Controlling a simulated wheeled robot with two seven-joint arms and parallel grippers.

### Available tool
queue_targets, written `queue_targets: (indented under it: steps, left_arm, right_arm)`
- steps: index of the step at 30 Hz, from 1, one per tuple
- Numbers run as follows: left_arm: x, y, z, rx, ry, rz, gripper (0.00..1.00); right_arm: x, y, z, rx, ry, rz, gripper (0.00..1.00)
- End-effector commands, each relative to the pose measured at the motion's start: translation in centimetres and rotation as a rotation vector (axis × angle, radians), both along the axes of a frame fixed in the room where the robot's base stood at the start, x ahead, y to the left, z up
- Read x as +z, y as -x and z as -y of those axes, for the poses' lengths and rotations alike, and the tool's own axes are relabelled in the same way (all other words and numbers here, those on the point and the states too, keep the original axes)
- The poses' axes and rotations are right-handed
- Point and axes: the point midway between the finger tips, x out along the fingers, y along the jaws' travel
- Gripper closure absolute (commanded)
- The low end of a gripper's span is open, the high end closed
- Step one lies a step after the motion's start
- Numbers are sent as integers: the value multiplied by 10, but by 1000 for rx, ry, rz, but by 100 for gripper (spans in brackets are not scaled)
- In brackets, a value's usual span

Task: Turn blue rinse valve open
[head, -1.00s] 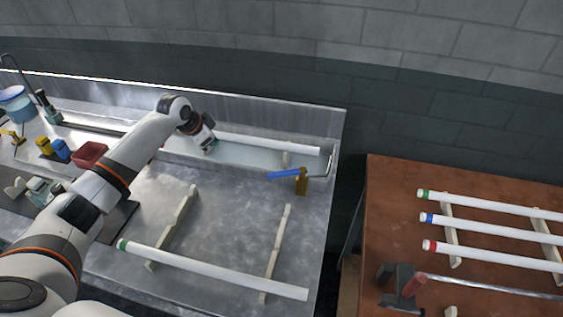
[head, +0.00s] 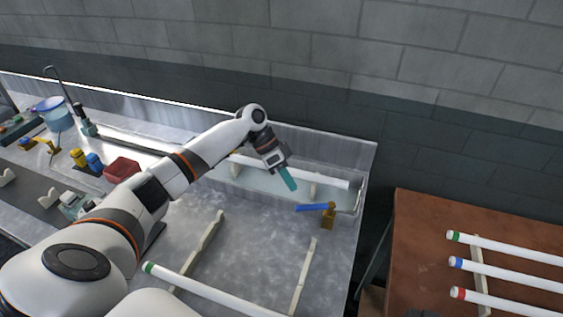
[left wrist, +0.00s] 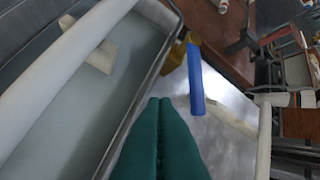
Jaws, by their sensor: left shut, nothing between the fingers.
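The blue rinse valve handle (head: 314,207) lies roughly level on a brass valve body (head: 328,216) at the right end of the metal bench, by the trough. In the left wrist view the blue handle (left wrist: 195,80) points towards the fingers, just ahead and to the right of their tips. My left gripper (head: 291,186) is shut and empty. Its teal fingers (left wrist: 163,102) are pressed together, over the trough's front edge and to the left of the handle, apart from it. My right gripper is not in view.
A white tube (head: 290,170) lies along the water trough (head: 255,178) behind the handle. A green-ended tube (head: 200,288) rests on pale supports (head: 303,276) in front. A brown table (head: 415,245) with several tubes stands right, past a gap.

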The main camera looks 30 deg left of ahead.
Motion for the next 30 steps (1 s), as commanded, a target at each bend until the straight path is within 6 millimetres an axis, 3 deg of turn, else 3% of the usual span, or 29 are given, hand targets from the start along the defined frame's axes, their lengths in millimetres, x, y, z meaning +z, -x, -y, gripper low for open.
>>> queue_targets:
  steps: [3,6,12,30]
  left_arm:
    - [-17,0,16,-1,2,-3,100]
    - [-14,11,28,-2,-1,-1,100]
    - [-17,23,43,0,-2,-1,100]
    - [-19,23,46,3,-1,2,100]
  right_arm:
    - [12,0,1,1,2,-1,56]
    - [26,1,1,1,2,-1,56]
    - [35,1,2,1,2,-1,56]
    - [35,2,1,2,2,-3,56]
